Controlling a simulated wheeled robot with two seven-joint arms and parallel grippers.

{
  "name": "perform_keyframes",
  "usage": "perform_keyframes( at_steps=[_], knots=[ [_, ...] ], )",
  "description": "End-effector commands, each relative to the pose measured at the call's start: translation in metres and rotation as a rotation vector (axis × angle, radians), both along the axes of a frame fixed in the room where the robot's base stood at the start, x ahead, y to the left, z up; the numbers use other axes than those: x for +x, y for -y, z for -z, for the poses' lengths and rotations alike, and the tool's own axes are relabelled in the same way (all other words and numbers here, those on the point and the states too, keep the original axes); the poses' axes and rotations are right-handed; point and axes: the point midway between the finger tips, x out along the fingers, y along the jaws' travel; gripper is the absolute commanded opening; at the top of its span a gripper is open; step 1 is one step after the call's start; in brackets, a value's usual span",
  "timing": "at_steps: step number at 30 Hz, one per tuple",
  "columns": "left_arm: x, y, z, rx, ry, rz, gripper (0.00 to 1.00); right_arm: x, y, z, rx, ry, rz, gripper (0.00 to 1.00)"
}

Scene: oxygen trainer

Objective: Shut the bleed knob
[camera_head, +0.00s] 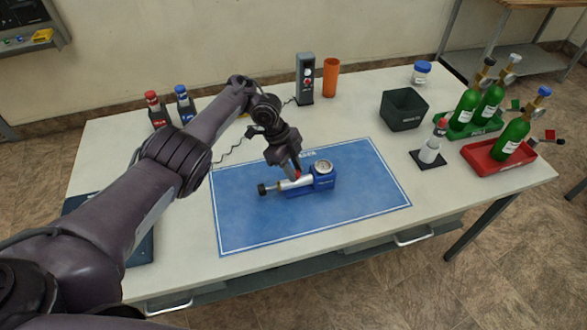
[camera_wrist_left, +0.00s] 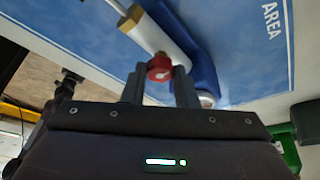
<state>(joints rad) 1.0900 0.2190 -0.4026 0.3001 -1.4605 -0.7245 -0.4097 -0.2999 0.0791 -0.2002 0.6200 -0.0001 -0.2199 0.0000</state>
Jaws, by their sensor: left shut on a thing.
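The bleed knob (camera_wrist_left: 160,68) is small and red, on the silver cylinder of the blue regulator trainer; in the head view it shows as a red spot (camera_head: 297,175). My left gripper (camera_head: 294,172) comes down on it from above. In the left wrist view the two fingers (camera_wrist_left: 160,80) stand on either side of the knob, shut on it. The blue trainer body (camera_head: 324,179) carries a round white gauge (camera_head: 323,167) and a black end piece (camera_head: 262,189) at its left. It lies on the blue mat (camera_head: 300,228). My right gripper is not in view.
Green cylinders (camera_head: 513,133) stand in red and green trays at the right. The front of the mat is clear.

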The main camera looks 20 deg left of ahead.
Motion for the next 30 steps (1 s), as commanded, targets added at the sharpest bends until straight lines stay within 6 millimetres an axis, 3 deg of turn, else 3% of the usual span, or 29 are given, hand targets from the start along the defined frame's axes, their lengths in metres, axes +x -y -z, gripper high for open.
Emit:
perform_keyframes(
  at_steps=[3, 4, 8, 18, 30],
  knots=[
    [0.0, 0.001, 0.0, -0.001, -0.001, 0.0, 0.03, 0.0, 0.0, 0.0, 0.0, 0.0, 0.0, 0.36],
    [0.0, 0.001, 0.0, -0.001, -0.001, 0.0, 0.3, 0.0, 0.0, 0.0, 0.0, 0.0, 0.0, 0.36],
    [0.0, 0.0, 0.0, 0.0, 0.0, 0.0, 0.47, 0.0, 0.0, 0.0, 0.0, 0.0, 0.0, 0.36],
    [0.0, -0.001, -0.004, 0.0, 0.001, -0.001, 0.48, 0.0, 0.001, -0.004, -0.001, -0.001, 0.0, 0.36],
    [0.005, -0.022, -0.062, -0.001, 0.0, -0.002, 0.48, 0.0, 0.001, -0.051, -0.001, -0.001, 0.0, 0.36]
  ],
)
